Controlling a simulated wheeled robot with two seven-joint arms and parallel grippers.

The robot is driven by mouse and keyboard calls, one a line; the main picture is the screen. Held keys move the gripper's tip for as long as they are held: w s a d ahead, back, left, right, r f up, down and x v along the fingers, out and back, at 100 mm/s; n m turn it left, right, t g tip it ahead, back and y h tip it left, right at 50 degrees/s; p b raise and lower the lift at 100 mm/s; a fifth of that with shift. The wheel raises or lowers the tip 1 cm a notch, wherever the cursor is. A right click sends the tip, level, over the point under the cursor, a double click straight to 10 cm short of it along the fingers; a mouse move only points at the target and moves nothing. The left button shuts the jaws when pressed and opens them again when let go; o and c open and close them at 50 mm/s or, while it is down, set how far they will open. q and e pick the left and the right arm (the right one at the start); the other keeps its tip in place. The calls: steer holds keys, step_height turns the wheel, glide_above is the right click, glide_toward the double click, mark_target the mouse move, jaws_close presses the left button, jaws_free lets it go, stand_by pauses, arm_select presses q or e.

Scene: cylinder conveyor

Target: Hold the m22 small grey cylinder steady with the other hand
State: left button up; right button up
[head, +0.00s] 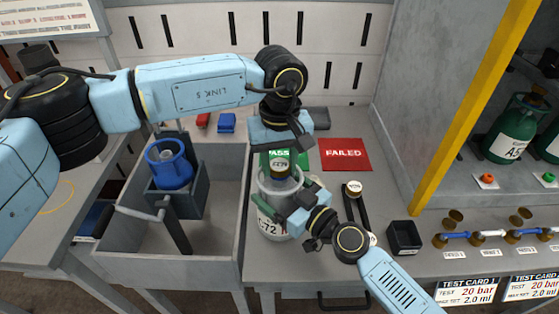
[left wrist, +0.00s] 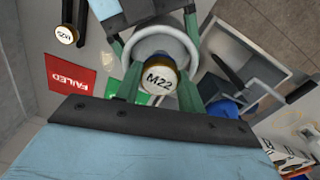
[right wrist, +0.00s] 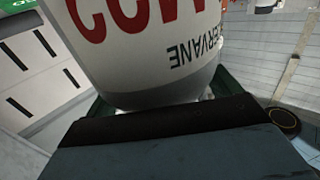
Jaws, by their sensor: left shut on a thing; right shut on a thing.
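The small grey cylinder (head: 270,222) stands upright on the bench beside the sink-like tray, with "72" readable on its label. Its pale collar ring (left wrist: 188,38) surrounds a brass valve with a round cap (left wrist: 158,80) marked M22. My left gripper (head: 279,160) comes down from above, and its green fingers are shut on the M22 valve. My right gripper (head: 297,205) is shut on the side of the cylinder body, which fills much of the right wrist view (right wrist: 145,60) with red and black lettering. Its fingertips are mostly hidden there.
A blue cylinder (head: 172,168) sits in a holder in the grey tray (head: 222,225) at left. A red FAILED mat (head: 345,154) and a green PASS mat (head: 303,159) lie behind. A black rack (head: 362,213), a black box (head: 404,238) and a yellow post (head: 470,110) are at right.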

arm_select(q)
steer(key=m, duration=0.5)
steer(key=shift+w+m, duration=0.15)
steer(key=shift+m, duration=0.15)
steer(key=m, duration=0.6)
steer(key=o, duration=1.1)
